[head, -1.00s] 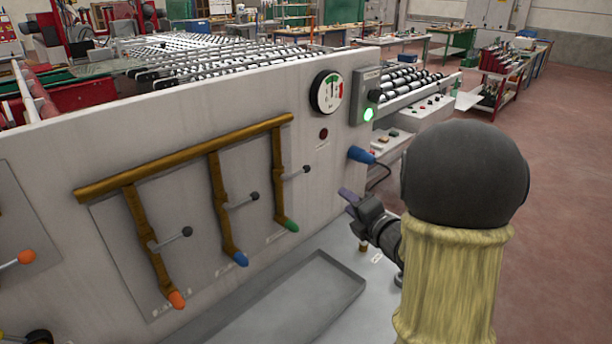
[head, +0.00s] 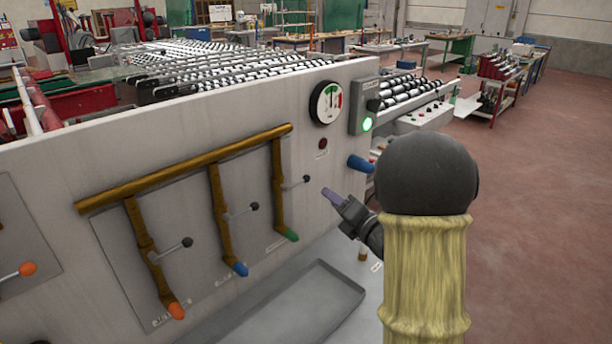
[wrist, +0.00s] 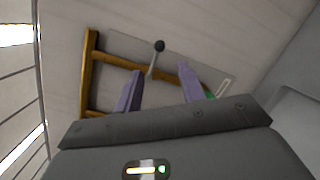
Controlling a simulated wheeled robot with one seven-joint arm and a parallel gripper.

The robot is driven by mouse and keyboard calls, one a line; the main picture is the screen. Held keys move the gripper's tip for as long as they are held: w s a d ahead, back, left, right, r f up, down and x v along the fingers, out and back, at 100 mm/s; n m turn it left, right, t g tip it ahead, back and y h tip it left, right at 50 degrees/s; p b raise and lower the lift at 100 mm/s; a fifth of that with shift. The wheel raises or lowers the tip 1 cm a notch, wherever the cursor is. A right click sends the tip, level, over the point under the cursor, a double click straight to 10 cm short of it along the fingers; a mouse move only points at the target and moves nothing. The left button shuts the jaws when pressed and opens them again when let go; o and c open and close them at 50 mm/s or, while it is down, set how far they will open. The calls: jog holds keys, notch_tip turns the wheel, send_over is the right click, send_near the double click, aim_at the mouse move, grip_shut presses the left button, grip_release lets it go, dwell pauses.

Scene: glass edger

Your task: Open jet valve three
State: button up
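Three brass pipes branch down the machine's front panel, each with a black-knobbed valve lever. The rightmost branch has a green nozzle (head: 291,235), and its lever (head: 306,180) sticks out to the right. The middle branch ends in a blue nozzle (head: 240,269) and the left one in an orange nozzle (head: 176,311). The labels are too small to read. My gripper (head: 327,195) is just right of the rightmost lever. In the wrist view my gripper (wrist: 161,68) has its two purple fingers apart and empty. The black-knobbed lever (wrist: 157,54) appears in the gap between them, beyond the tips.
A pressure gauge (head: 326,102), a green-lit box (head: 364,107) and a blue handle (head: 361,163) are on the panel's right end. A grey tray (head: 325,295) lies below the nozzles. Another orange-knobbed lever (head: 28,269) is at far left. Open floor lies to the right.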

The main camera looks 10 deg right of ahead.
aim_at(308, 181)
jog(key=p+x, duration=0.4)
jog(key=x, duration=0.8)
jog(key=shift+w+a, duration=0.15)
jog(key=shift+w, duration=0.05)
jog(key=shift+c, duration=0.2)
grip_shut()
